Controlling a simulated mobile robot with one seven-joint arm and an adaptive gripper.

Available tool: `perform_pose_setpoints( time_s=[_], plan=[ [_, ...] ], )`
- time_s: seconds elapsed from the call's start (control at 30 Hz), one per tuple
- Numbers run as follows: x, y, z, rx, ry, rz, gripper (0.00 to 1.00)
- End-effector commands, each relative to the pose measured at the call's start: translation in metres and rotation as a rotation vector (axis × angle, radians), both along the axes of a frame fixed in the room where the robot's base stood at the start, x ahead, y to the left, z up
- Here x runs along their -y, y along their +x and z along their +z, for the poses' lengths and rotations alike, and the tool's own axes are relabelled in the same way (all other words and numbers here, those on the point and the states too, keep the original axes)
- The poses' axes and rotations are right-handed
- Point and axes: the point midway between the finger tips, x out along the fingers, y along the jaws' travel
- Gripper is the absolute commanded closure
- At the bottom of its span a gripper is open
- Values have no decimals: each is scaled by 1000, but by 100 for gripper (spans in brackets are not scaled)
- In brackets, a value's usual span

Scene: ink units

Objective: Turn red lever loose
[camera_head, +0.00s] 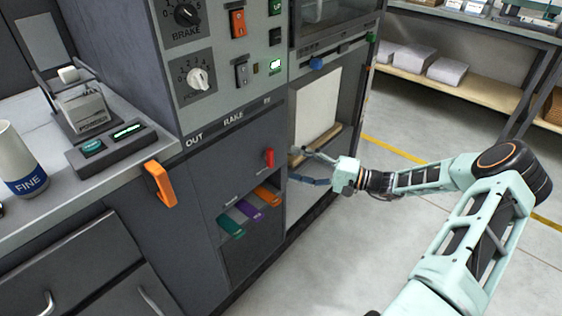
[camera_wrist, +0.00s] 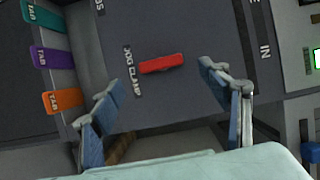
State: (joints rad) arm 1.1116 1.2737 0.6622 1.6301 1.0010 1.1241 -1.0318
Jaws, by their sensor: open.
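The red lever (camera_head: 269,158) is on the dark front panel of the machine, below the strip lettered OUT. It stands about upright in the head view. In the wrist view the red lever (camera_wrist: 162,63) lies nearly level in the picture, beside lettering that seems to read JOG CLAMP. My gripper (camera_head: 302,166) is right of the lever in the head view, apart from it. In the wrist view my gripper (camera_wrist: 158,82) is open, with its blue fingers spread to either side of the lever. Nothing is between them.
Green (camera_head: 231,225), purple (camera_head: 249,210) and orange (camera_head: 267,195) tabs stick out below the lever. An orange handle (camera_head: 160,184) is on the left corner. Above are a brake dial (camera_head: 186,14) and switches. The floor (camera_head: 400,240) at right is clear around my arm.

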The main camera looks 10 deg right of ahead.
Motion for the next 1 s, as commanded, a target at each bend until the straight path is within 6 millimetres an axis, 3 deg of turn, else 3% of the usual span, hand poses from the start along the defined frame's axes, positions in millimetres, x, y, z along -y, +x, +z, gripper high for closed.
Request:
perform_pose_setpoints(
  time_s=[0.1, 0.3, 0.87, 1.0],
  plan=[
    [20, -12, 0, 0, -1, -3, 30],
    [38, -23, 1, 1, -1, -1, 30],
    [41, -25, 0, -3, -4, -1, 30],
    [55, -22, -10, -90, -76, -27, 30]
  ],
)
